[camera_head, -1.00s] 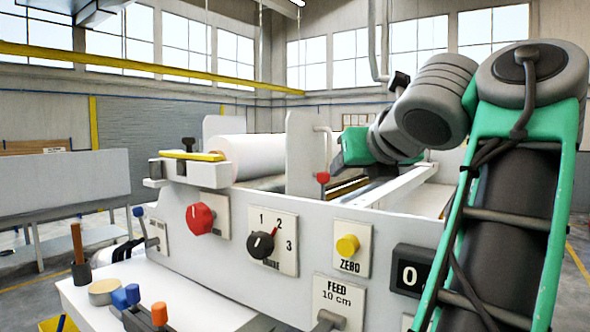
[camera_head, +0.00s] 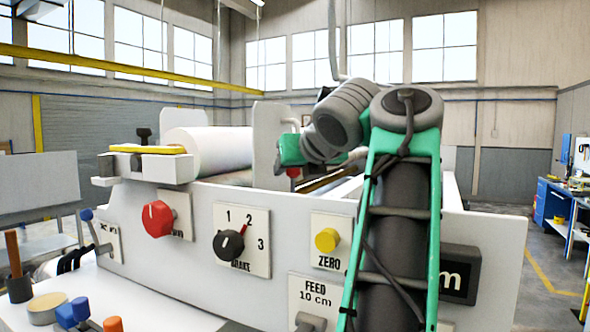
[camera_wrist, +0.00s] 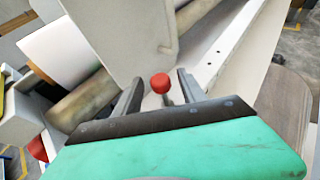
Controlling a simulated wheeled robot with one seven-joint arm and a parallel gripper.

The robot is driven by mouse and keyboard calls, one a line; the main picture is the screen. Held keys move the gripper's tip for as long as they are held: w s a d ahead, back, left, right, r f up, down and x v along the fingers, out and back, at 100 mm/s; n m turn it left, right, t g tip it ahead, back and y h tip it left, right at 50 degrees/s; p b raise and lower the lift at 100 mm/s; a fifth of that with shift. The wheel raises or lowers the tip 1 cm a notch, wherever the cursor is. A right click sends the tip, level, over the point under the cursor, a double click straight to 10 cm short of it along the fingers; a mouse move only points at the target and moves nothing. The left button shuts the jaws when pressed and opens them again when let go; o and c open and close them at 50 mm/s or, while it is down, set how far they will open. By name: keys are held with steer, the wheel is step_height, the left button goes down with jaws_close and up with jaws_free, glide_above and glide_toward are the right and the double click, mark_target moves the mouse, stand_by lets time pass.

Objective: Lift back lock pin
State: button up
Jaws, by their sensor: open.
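My gripper (camera_wrist: 159,80) is open in the wrist view, its two dark fingers apart. A red knob (camera_wrist: 160,83) on a short stem shows between the fingers, with a gap to each side; I cannot tell how far beyond the fingertips it is. In the head view, the green body of my gripper hides most of the area around a red knob (camera_head: 293,172), and its fingers are hidden. A black-topped pin (camera_head: 144,135) stands upright at the left end bracket, well away from my gripper. I cannot tell for certain which is the back lock pin.
A white upright plate (camera_head: 267,135) stands close to my gripper, beside the white roll (camera_head: 215,148). The front panel (camera_head: 185,255) carries a red knob (camera_head: 157,218), a black dial (camera_head: 229,244) and a yellow button (camera_head: 327,239). A blue workbench (camera_head: 555,200) stands far right.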

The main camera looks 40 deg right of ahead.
steer(key=shift+c, duration=0.3)
jaws_close()
stand_by(1.0)
